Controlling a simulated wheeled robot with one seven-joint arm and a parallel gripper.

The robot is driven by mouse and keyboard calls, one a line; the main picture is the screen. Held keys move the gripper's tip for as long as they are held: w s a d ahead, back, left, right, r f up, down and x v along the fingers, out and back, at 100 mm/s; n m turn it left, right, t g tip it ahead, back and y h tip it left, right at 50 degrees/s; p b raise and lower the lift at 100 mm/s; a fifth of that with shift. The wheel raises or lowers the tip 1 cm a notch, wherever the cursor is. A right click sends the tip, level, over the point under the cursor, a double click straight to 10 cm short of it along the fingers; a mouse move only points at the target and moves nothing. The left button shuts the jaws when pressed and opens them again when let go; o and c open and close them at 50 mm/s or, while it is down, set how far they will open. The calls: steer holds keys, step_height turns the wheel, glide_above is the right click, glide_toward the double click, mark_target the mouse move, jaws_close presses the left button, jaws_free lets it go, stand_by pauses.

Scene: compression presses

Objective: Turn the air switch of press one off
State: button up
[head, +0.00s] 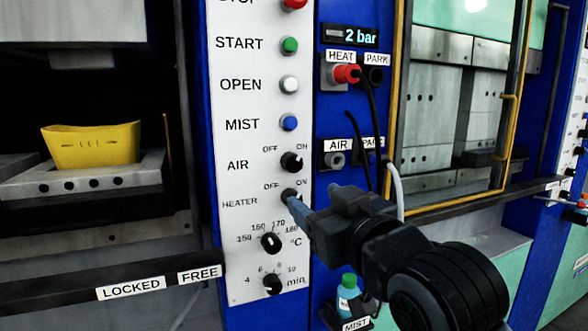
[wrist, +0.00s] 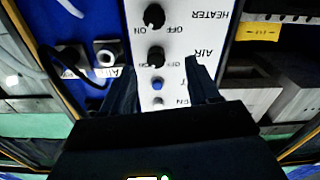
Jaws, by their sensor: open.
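The air switch (head: 291,161) is a black round knob on the white control panel (head: 240,270), beside the word AIR. Its pale mark appears to point up and right, toward ON. In the wrist view, which is upside down, the air switch (wrist: 155,57) lies between my two fingers. My gripper (head: 291,203) is open and empty. In the head view its tip overlaps the lower part of the heater switch (head: 288,194), just below the air switch. The heater switch (wrist: 154,17) shows beyond the fingertips in the wrist view. I cannot tell whether a finger touches the panel.
Above the air switch are the blue MIST button (head: 289,122) and the white OPEN button (head: 288,84). A red plug (head: 346,74) with a black cable sits right of the panel. A yellow piece (head: 92,145) lies in the left press. A lever bar (head: 60,289) crosses the lower left.

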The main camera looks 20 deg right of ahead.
mark_target(295, 163)
steer(key=shift+n, duration=0.4)
steer(key=w+r, duration=0.1)
steer(key=w, duration=0.2)
steer(key=w+r+p, duration=0.1)
steer(key=w, duration=0.1)
steer(key=w+r, duration=0.1)
steer(key=w, duration=0.2)
steer(key=shift+w+d+r+p, duration=0.2)
steer(key=shift+w+d+p, duration=0.05)
steer(key=shift+w+p, duration=0.1)
steer(key=shift+s, duration=0.1)
steer(key=c, duration=1)
